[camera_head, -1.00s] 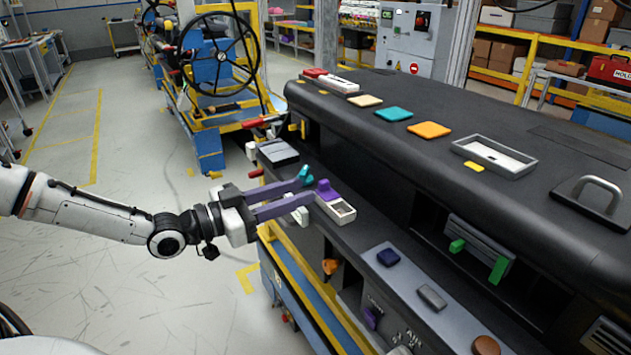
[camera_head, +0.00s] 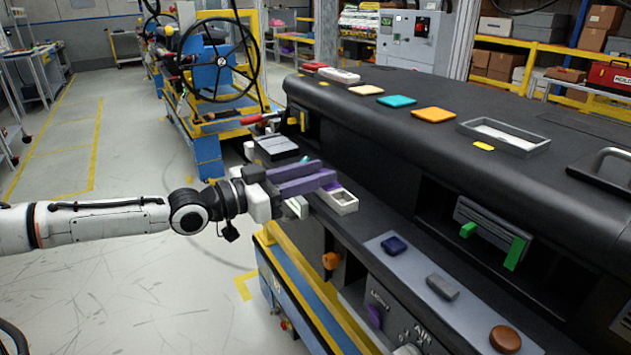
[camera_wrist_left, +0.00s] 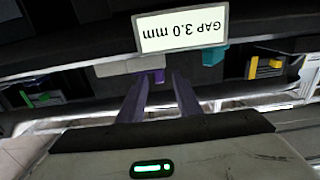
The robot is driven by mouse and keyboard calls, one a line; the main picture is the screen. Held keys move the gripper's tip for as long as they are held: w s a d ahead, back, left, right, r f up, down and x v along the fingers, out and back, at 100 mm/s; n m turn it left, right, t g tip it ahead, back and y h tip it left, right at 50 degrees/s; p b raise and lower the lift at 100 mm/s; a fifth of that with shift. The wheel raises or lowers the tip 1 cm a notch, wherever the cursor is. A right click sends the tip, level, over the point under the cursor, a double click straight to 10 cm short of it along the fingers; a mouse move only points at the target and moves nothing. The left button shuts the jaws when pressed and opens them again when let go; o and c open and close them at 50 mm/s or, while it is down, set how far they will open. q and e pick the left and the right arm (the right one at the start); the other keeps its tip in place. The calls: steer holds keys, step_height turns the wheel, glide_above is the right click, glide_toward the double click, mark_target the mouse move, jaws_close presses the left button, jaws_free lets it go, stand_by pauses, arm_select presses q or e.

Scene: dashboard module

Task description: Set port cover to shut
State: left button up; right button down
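A small pale-framed port (camera_head: 343,201) sits on the dark front ledge of the dashboard module, its grey recess partly showing. A purple tab (camera_head: 332,186) stands at its far left end; I take it to belong to the port cover. My left gripper (camera_head: 326,176) has long purple fingers that reach over this end and hide part of it. In the left wrist view the fingers (camera_wrist_left: 160,82) are apart, with the purple tab (camera_wrist_left: 158,75) showing between their tips. I cannot tell if they touch it. My right gripper is not in view.
A grey strip with blue, grey and brown knobs (camera_head: 505,339) is nearer. The module's thick top (camera_head: 380,113) overhangs the ledge. A "GAP 3.0 mm" label (camera_wrist_left: 182,28) and teal piece (camera_wrist_left: 212,52) show in the wrist view.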

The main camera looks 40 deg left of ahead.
arm_select(q)
steer(key=shift+w+d, duration=0.1)
steer(key=shift+w, duration=0.1)
jaws_close()
steer(key=shift+d, duration=0.1)
